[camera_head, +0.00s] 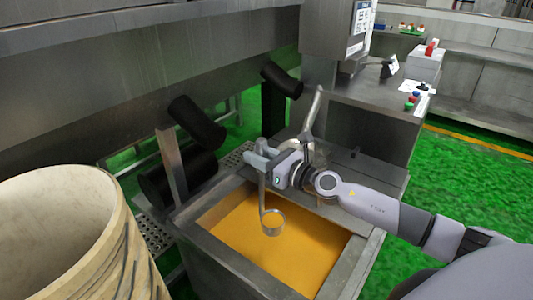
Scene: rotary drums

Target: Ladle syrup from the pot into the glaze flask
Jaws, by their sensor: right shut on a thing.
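My right gripper (262,160) is shut on a ladle, above the far side of the pot. The ladle (272,228) hangs below the gripper on a thin, near-vertical handle, with a small round bowl at its end. The pot (232,258) is a square steel vat filled with orange-yellow syrup (300,248). The ladle's bowl is over the syrup; its inside looks orange, but I cannot tell whether it touches the surface or holds syrup. I cannot make out the glaze flask for certain. My left gripper is not in view.
A large ribbed, cream-coloured drum (60,225) stands at the left front. A slanted metal bar (314,112) rises behind my gripper. Black cylinders (197,122) hang beyond the pot. A steel counter (375,125) with a white box (424,66) stands behind. Green floor is open at the right.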

